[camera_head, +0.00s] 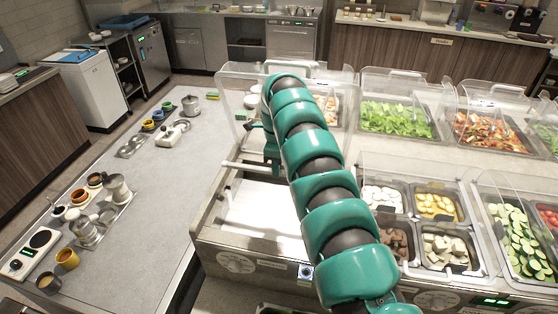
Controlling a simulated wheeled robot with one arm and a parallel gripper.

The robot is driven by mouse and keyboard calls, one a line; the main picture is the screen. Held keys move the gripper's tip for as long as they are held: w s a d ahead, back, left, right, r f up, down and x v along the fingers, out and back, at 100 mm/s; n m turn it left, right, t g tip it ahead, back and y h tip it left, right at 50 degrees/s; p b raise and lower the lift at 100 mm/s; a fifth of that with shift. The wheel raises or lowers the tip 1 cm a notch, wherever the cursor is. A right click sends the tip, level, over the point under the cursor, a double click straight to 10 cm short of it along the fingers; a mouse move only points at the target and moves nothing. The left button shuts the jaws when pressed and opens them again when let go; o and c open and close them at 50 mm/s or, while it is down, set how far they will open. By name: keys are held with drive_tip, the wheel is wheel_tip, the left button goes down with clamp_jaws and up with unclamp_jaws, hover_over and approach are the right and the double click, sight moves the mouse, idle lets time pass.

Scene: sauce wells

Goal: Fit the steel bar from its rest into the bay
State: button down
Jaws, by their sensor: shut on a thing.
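My gripper (271,166) is at the end of my teal arm, pointing down over the left end of the food counter. It is small here and partly hidden by the arm, so its fingertips are hard to make out. It is shut on a pale bar, which looks to be the steel bar (243,167). The bar sticks out to the left, roughly level, above an open bright bay (262,208) in the counter. The bar's right end is hidden behind my gripper and arm. I cannot tell whether the bar touches the bay's edges. Its rest cannot be made out clearly.
Clear guards stand around the wells, one behind my gripper (236,92). Food wells with lettuce (395,117) and sliced zucchini (518,238) lie right. A grey side table (160,215) with coffee pots and cups stands left. My arm crosses the middle of the view.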

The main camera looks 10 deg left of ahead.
drive_tip(key=shift+s+f+b, duration=0.15)
drive_tip(key=shift+f+b, duration=0.15)
drive_tip(key=shift+f, duration=0.05)
wheel_tip(320, 180, down, 10)
drive_tip(key=b, duration=0.5)
drive_tip(key=shift+a+f+b, duration=0.1)
drive_tip(key=shift+f+b, duration=0.35)
drive_tip(key=shift+b, duration=0.55)
idle(1.1)
drive_tip(key=c, duration=1.3)
unclamp_jaws()
drive_tip(key=shift+o, duration=0.2)
drive_tip(key=shift+r, duration=0.1)
wheel_tip(320, 180, up, 17)
drive_tip(key=p, duration=1.4)
drive_tip(key=shift+r, duration=0.15)
